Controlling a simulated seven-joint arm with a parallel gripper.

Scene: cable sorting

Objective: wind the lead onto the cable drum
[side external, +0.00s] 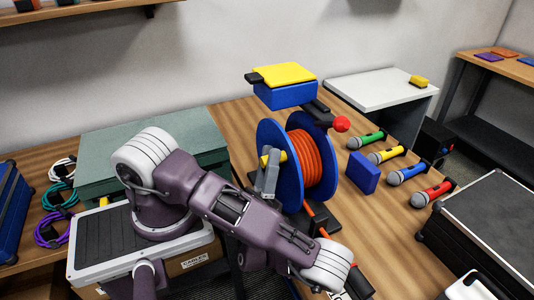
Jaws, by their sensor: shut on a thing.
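The cable drum (293,196) stands upright on the table, with blue flanges and orange-red lead (315,160) wound between them. A loose orange stretch shows below the drum, and its lower end is hidden behind my arm. A yellow handle (281,156) sticks out from the drum's near face. My gripper (269,168) seems to be the grey pair of fingers at this handle, shut on it.
Several coloured microphones (366,141) lie right of the drum, beside a blue block (363,172). A blue box with a yellow top (285,90) and a red knob (341,124) show behind the drum. A black case (490,225) stands at right; coiled cables (59,194) lie at left.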

